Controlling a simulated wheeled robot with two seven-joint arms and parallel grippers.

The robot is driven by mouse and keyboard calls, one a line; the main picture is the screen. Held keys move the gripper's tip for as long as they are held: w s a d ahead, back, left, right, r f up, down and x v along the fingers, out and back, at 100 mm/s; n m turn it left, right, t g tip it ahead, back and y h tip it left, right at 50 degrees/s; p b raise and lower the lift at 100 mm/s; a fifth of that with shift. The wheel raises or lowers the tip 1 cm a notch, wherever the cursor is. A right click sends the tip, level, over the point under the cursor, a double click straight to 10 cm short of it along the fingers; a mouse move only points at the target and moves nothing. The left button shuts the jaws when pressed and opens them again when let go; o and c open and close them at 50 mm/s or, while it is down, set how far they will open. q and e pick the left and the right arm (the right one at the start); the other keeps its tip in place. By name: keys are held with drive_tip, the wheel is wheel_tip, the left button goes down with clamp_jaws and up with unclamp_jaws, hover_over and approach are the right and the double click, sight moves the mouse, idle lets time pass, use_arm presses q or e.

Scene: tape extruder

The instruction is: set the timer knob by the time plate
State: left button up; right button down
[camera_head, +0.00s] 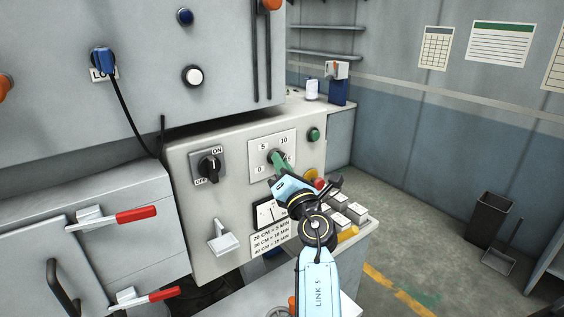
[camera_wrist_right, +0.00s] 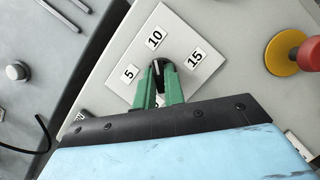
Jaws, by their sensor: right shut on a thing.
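The timer knob (camera_wrist_right: 159,67) is dark and sits at the middle of a light dial plate (camera_head: 258,150) marked 0, 5, 10 and 15. My right gripper (camera_head: 276,157) reaches the dial from the lower right. In the wrist view its green fingers (camera_wrist_right: 164,85) are shut on the knob, with the 10 label just above them. The fingers hide part of the knob, and the 0 label is mostly hidden there. The time plate (camera_head: 270,239) is a white sign below the meter, with lines pairing centimetres with minutes; my arm covers its right end. My left gripper is not in view.
An ON/OFF switch (camera_head: 209,166) is left of the dial, and a green button (camera_head: 314,134) is to its right. A red button on a yellow base (camera_wrist_right: 310,54) stands out close to the right gripper. A meter (camera_head: 268,213) is below. Red-handled levers (camera_head: 136,215) are at left.

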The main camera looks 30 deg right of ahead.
idle(0.5)
drive_tip(key=c, duration=1.5)
unclamp_jaws()
